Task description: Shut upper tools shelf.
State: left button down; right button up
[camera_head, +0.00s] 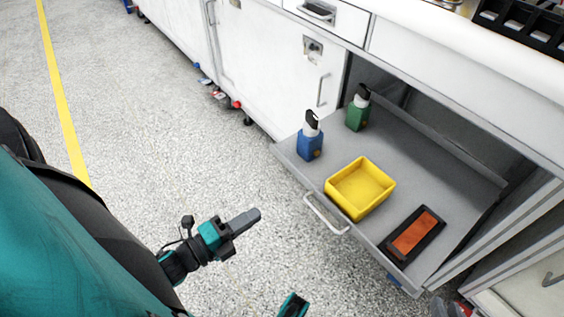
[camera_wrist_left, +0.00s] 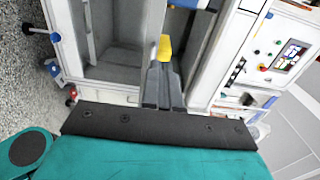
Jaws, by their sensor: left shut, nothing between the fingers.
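A grey pull-out tools shelf (camera_head: 395,163) stands open from the white cabinet. Its pale bar handle (camera_head: 326,214) is on the front edge. On it are a blue bottle (camera_head: 310,143), a green bottle (camera_head: 357,113), a yellow bin (camera_head: 361,188) and a black tray with an orange inside (camera_head: 414,235). My left gripper (camera_head: 252,216) is shut and empty, to the left of the handle and apart from it. Its fingers also show in the left wrist view (camera_wrist_left: 163,86), with the yellow bin (camera_wrist_left: 165,46) beyond them. A teal part of my right arm shows at the bottom edge; its fingers are hidden.
A closed white drawer (camera_head: 322,14) and cabinet door (camera_head: 285,58) lie left of the shelf opening. A white worktop (camera_head: 470,60) runs above it, with a black rack (camera_head: 525,22). The speckled floor left of the shelf is clear, with a yellow line (camera_head: 60,95).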

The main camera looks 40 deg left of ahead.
aim_at(307, 182)
pick_arm(q)
jog(key=b+x, duration=0.1)
jog(key=x, duration=1.2)
jog(key=shift+w+d+b, duration=0.15)
jog(key=shift+w+b, duration=0.15)
jog(key=shift+b, duration=0.1)
jog(key=shift+w, duration=0.1)
